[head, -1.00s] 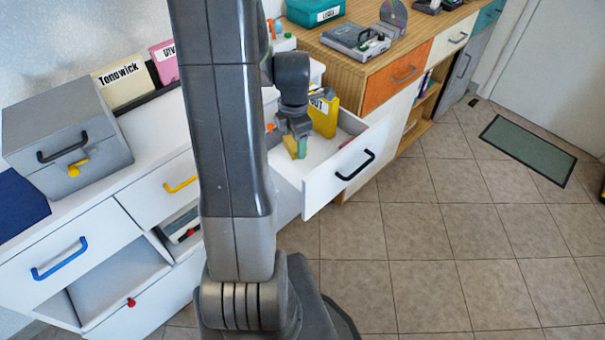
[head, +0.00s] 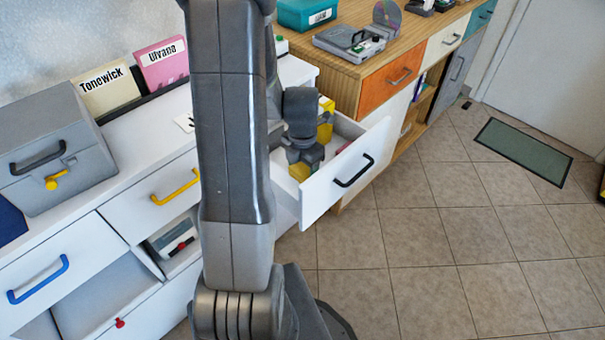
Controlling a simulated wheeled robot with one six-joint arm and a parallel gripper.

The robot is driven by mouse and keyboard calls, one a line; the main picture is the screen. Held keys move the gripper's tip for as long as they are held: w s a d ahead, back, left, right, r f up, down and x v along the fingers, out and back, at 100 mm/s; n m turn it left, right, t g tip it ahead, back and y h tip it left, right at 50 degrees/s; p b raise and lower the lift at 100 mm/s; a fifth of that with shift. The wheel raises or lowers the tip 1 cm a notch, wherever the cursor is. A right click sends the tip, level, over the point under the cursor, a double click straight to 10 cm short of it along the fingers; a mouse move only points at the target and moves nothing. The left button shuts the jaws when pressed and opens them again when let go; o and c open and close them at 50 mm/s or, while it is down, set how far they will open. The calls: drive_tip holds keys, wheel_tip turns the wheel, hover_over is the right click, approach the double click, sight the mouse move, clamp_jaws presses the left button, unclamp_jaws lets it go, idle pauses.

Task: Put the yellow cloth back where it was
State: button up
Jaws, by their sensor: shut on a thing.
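My gripper (head: 305,166) points down inside an open white drawer (head: 333,192) with a black handle. It is shut on a small yellow thing (head: 299,173), seemingly the yellow cloth, which shows below and left of the fingers. My arm and the drawer front hide part of it, and I cannot tell whether it touches the drawer floor. A yellow box (head: 326,132) stands in the drawer just behind the gripper, partly hidden by my wrist.
A wooden cabinet (head: 344,80) with an orange drawer stands right of the open drawer. A grey case (head: 55,150) and labelled folders (head: 106,90) sit on the white cabinet at left. The tiled floor (head: 440,230) at right is clear up to a green mat (head: 523,150).

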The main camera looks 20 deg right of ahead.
sight(303, 169)
drive_tip(key=shift+f, duration=1.15)
drive_tip(key=shift+f+b, duration=0.2)
drive_tip(key=shift+b, duration=0.1)
drive_tip(key=o, duration=1)
wheel_tip(303, 169, up, 12)
drive_tip(key=p, duration=0.2)
drive_tip(key=shift+r, duration=0.25)
